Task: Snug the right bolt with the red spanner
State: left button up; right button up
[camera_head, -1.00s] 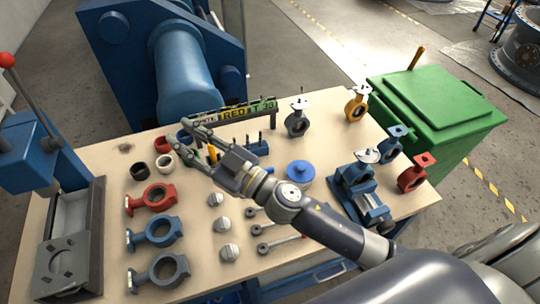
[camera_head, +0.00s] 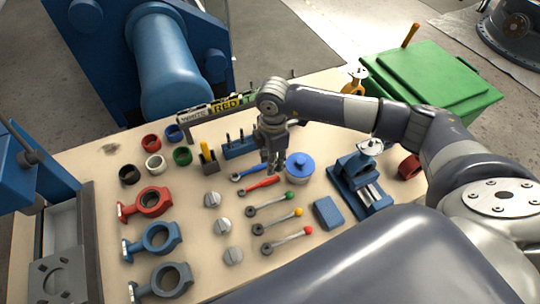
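The red spanner (camera_head: 259,187) lies flat on the table near its middle, below a blue spanner (camera_head: 249,173). My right gripper (camera_head: 273,168) points down just above the red spanner's right part. Its fingers look close together from this angle, and the gap between them is not clear. I cannot see contact with the spanner. The right bolt cannot be made out. My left gripper is not in view.
A blue-lidded pot (camera_head: 299,168) stands close right of my gripper. Several levers with coloured knobs (camera_head: 272,204) lie in front, beside grey knobs (camera_head: 222,226). A labelled rack (camera_head: 226,104) stands behind.

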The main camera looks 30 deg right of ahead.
aim_at(272, 178)
jog(key=shift+d+f, duration=0.1)
jog(key=shift+d, duration=0.1)
notch_tip(272, 178, down, 9)
jog(key=b, duration=0.6)
jog(key=shift+a+b, duration=0.1)
jog(key=shift+b, duration=0.2)
jog(key=shift+c, duration=0.5)
grip_shut()
jog(key=shift+c, duration=2.1)
grip_release()
grip_shut()
